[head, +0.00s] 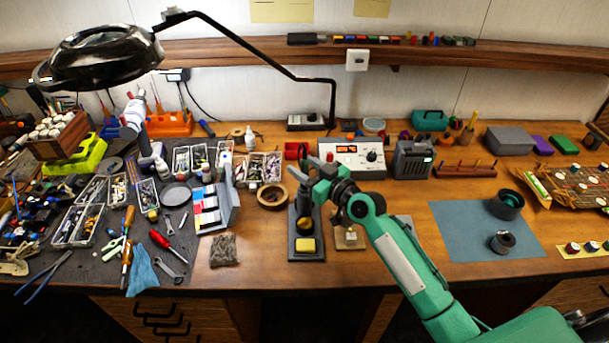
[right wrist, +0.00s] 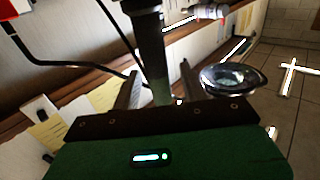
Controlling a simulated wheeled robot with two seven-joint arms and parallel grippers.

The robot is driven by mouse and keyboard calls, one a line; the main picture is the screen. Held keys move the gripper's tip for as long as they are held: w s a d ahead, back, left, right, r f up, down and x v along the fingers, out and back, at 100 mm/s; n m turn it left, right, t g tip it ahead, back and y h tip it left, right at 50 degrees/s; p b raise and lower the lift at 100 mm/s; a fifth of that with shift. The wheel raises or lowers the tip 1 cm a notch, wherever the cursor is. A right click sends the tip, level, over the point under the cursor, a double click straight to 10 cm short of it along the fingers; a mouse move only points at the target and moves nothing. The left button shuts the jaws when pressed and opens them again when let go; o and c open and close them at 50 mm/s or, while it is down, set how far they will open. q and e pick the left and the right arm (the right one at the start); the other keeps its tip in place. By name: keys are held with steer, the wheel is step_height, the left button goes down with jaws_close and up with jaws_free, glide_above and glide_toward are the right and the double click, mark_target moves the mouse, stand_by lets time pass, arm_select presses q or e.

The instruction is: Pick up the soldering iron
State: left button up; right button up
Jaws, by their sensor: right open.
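The soldering iron (head: 304,199) appears as a dark upright handle above its black stand (head: 293,222) with a yellow sponge in the middle of the bench. My right gripper (head: 314,170) is open at the upper part of that handle, partly covering it. In the right wrist view, a dark round bar with a greenish end (right wrist: 150,50), seemingly the iron's handle, reaches in between the two spread fingers of my right gripper (right wrist: 158,88). I cannot tell whether either finger touches it.
A white soldering station (head: 345,160) stands just behind my right gripper. A tape roll (head: 272,196) and a colour-tabbed holder (head: 215,208) are to the left. The magnifier lamp (head: 105,58) hangs at upper left. A blue-grey mat (head: 460,235) leaves some free room right.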

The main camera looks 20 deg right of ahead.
arm_select(q)
steer(key=shift+w+d, duration=0.15)
steer(key=shift+w, duration=0.15)
arm_select(e)
jaws_close()
steer(key=shift+r, duration=0.1)
arm_select(q)
step_height(320, 180, down, 2)
steer(key=shift+f+b, duration=0.2)
steer(key=shift+b, duration=1)
arm_select(e)
step_height(320, 180, up, 20)
arm_select(q)
steer(key=shift+r, duration=0.15)
arm_select(e)
steer(key=shift+f, duration=0.2)
